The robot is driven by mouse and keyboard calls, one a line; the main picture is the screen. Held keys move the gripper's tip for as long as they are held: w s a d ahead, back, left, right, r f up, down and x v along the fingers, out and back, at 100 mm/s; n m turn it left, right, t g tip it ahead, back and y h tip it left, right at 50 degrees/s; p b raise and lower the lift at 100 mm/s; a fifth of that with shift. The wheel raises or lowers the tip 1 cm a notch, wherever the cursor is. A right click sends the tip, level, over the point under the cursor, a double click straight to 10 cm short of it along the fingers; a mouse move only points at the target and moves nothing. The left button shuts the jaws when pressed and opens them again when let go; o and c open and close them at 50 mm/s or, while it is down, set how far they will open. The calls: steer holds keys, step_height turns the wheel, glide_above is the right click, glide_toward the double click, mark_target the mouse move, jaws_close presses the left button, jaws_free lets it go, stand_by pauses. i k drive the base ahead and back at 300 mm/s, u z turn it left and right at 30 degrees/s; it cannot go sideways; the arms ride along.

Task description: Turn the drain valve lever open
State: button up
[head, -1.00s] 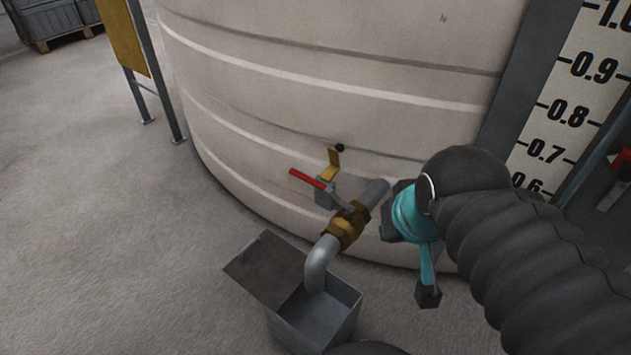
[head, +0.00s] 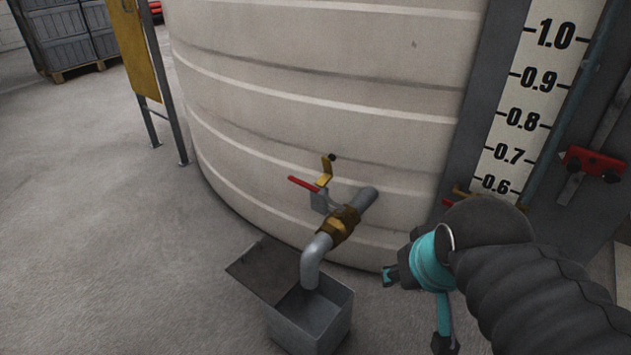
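The drain valve lever (head: 303,184) is a red handle on the brass and grey valve (head: 340,221), low on the pale tank (head: 320,110). The lever points left, across the line of the pipe. A yellow bracket with a black knob (head: 327,168) stands upright beside it. My gripper (head: 392,276) is teal and dark, to the right of and below the valve, apart from it. Its fingers are small and partly hidden by my arm, so I cannot tell whether they are open.
A grey pipe elbow (head: 311,262) bends down into an open metal box (head: 333,312) with a raised lid (head: 262,268). A level scale (head: 522,110) stands on the right. A yellow panel on legs (head: 134,50) is at left. The floor (head: 110,240) on the left is clear.

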mark_target(305, 184)
steer(key=z, duration=1.35)
steer(key=k, duration=0.7)
steer(key=u, duration=1.15)
steer(key=i, duration=1)
steer(key=z, duration=0.05)
